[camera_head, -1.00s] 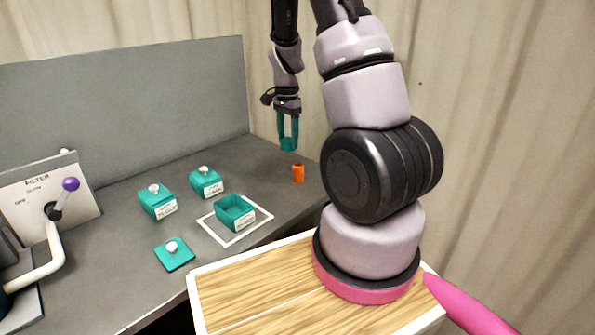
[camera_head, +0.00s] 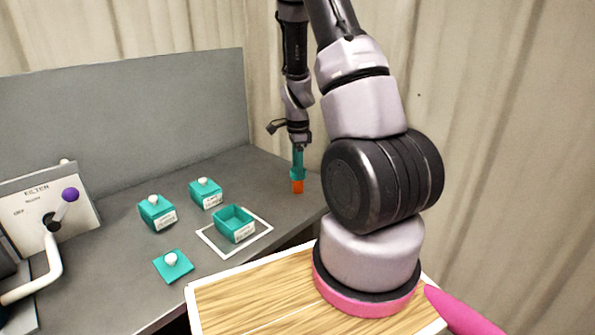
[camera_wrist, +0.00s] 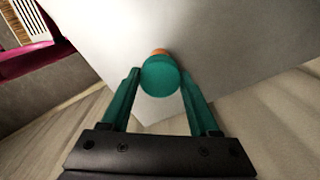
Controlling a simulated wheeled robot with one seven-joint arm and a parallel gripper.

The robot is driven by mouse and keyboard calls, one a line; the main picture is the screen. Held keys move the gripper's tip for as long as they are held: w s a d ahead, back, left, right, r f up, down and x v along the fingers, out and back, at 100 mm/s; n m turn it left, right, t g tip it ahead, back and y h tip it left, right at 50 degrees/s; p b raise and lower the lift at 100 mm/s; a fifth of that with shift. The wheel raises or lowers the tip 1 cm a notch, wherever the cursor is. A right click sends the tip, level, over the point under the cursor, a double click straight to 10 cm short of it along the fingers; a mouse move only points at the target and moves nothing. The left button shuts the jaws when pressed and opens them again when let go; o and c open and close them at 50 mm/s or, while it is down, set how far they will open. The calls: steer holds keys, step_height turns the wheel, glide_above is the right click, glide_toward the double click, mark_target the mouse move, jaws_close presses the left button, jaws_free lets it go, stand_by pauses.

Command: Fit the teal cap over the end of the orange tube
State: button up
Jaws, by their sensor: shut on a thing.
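The orange tube (camera_head: 297,187) stands upright on the grey bench near its right end. My gripper (camera_head: 298,172) is shut on the teal cap (camera_head: 298,174) and points down over the tube. In the head view the cap is directly above the tube's top, and the two appear to touch. I cannot tell whether the cap is around the tube's end or only above it. In the wrist view the round cap (camera_wrist: 160,76) is between my teal fingers (camera_wrist: 160,95), and a sliver of the orange tube (camera_wrist: 159,51) shows past its far edge.
A teal open tank (camera_head: 234,224) stands inside a white outline, with two lidded teal tanks (camera_head: 157,212) (camera_head: 205,193) behind and left. A teal lid (camera_head: 173,265) lies in front. A filter panel (camera_head: 40,215) with a purple-knobbed lever is far left. The wall is close behind.

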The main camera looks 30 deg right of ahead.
steer(key=shift+f, duration=0.65)
steer(key=shift+f, duration=0.1)
steer(key=o, duration=1.3)
steer(key=shift+o, duration=0.2)
step_height(320, 180, up, 12)
steer(key=s+a+r+n+t+y, duration=0.15)
steer(key=s+a+r+n, duration=0.25)
steer(key=r, duration=0.5)
steer(key=s+a+r+n+t, duration=0.2)
steer(key=s+a+r+n, duration=0.2)
steer(key=r, duration=0.4)
steer(key=s+a+r+n+t, duration=0.3)
steer(key=s+a+r+n, duration=0.2)
steer(key=s, duration=0.6)
step_height(320, 180, up, 3)
steer(key=n, duration=0.3)
steer(key=shift+s+a+f+n+t, duration=0.15)
steer(key=shift+s+n+t, duration=0.2)
steer(key=shift+n, duration=0.05)
